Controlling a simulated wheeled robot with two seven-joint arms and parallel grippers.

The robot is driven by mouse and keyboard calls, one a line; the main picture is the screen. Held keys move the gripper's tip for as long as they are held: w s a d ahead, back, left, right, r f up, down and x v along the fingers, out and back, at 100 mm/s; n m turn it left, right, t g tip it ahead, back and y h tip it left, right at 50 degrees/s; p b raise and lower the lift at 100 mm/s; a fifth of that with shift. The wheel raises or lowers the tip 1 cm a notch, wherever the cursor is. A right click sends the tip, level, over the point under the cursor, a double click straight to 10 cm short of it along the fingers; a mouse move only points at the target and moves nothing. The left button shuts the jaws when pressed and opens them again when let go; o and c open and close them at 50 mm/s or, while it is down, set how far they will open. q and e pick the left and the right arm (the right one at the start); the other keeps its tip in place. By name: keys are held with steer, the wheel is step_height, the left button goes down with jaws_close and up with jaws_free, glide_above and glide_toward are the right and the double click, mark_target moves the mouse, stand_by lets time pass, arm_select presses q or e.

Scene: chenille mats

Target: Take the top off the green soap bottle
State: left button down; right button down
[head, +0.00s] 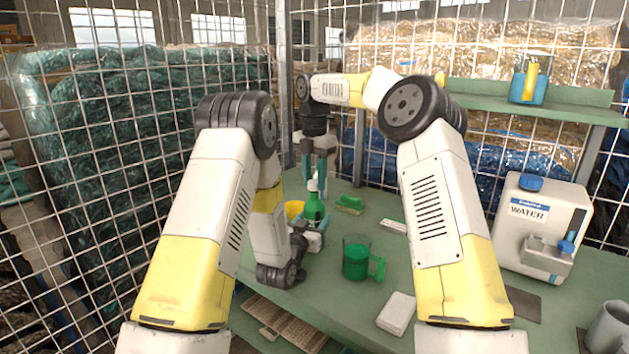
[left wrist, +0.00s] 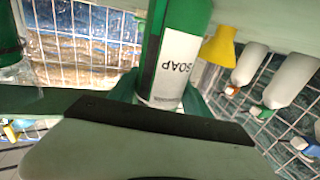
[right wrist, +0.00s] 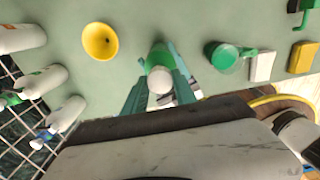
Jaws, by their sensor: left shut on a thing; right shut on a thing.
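The green soap bottle (head: 314,210) stands upright at the table's far left side. My right gripper (head: 316,182) comes from above and is shut on the white top. In the right wrist view the round white top (right wrist: 160,80) lies between the teal fingers, over the green body.
A yellow funnel-like cup (head: 293,209) stands just left of the bottle. Several white bottles (right wrist: 43,80) stand nearby. A water canister (head: 540,225) is far right.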

mark_target(314, 182)
steer(key=shift+r, duration=2)
arm_select(q)
steer(key=shift+c, duration=2)
jaws_free()
